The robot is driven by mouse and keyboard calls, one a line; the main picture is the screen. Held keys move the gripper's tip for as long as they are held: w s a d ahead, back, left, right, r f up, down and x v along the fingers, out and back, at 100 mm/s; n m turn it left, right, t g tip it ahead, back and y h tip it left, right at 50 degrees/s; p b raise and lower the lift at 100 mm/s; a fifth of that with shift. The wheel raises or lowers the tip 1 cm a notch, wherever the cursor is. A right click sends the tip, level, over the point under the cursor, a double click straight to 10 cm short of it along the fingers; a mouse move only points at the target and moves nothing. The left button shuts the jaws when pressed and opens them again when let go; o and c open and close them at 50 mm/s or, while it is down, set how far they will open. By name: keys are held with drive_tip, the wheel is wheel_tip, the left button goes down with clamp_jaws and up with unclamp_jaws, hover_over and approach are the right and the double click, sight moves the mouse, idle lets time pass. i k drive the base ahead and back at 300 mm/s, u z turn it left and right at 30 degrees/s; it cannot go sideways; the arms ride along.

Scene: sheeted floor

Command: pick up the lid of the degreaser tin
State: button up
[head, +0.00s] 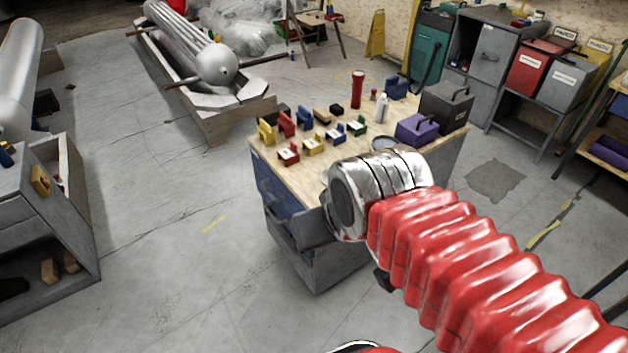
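The wooden-topped workbench (290,165) stands in the middle of the head view. A round, pale grey, flat-looking item (384,143) lies on it, just behind my arm and partly covered by it. It may be the degreaser tin or its lid; I cannot tell which, and no label is readable. My arm, with red bellows and a silver end section, reaches over the bench's front right part and hides some of the top. My gripper's fingers do not show.
On the bench are several coloured blocks (313,145), a red torch (358,90), a white bottle (381,108), a purple box (416,129) and a dark grey box (446,105). A bench drawer (295,235) stands out in front.

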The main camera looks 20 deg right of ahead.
sight(324, 175)
drive_tip(key=u, duration=0.2)
drive_tip(key=i, duration=1)
drive_tip(key=u, duration=0.05)
